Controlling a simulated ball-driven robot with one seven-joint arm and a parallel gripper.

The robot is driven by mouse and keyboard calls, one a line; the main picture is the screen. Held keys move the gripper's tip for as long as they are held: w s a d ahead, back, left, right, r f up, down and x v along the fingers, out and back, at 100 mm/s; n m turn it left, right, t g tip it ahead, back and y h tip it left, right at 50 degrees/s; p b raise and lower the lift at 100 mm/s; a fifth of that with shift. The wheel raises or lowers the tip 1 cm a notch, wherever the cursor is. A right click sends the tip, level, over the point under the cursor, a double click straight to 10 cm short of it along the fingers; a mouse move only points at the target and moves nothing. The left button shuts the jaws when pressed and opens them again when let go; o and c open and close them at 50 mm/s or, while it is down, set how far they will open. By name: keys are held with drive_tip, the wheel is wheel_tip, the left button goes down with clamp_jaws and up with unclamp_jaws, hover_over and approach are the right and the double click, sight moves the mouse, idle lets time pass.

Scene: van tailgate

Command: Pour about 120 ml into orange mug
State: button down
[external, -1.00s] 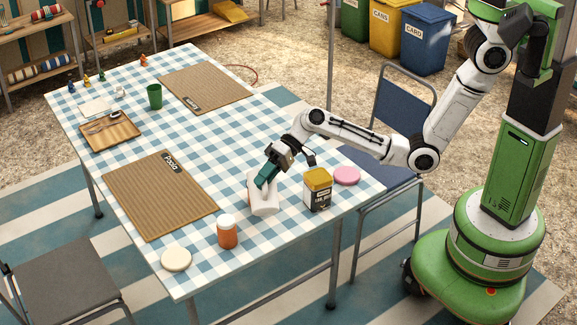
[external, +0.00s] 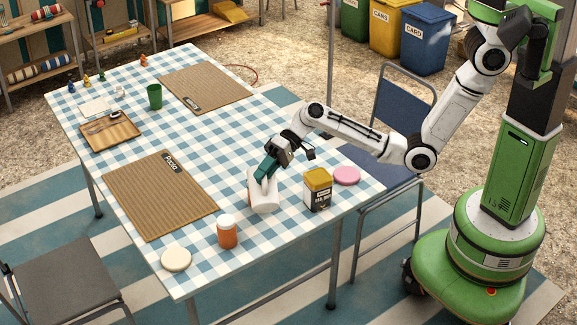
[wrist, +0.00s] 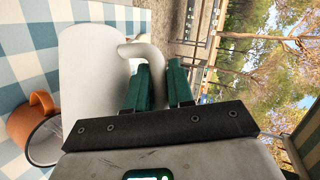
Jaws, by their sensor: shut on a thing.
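My gripper (external: 266,172) is shut on the handle of a white jug (external: 264,194) near the front of the checked table. In the wrist view, my green fingers (wrist: 158,88) are at the handle, beside the jug's white body (wrist: 90,75). The jug appears tilted and close to the tabletop; I cannot tell if it touches. An orange mug (external: 228,235) with a pale top stands apart to its front left. It also shows at the left of the wrist view (wrist: 30,118), partly cut off. The jug's contents are hidden, and no stream is visible.
A black and yellow tin (external: 318,190) and pink disc (external: 346,175) stand right of the jug. A cream disc (external: 176,259) lies at the front corner. A woven mat (external: 158,195) is to the left. A green cup (external: 154,97) and wooden tray (external: 110,130) are farther back.

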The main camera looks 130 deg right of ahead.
drive_tip(key=shift+s+d+r, duration=0.15)
drive_tip(key=shift+d+r, duration=0.2)
idle(0.5)
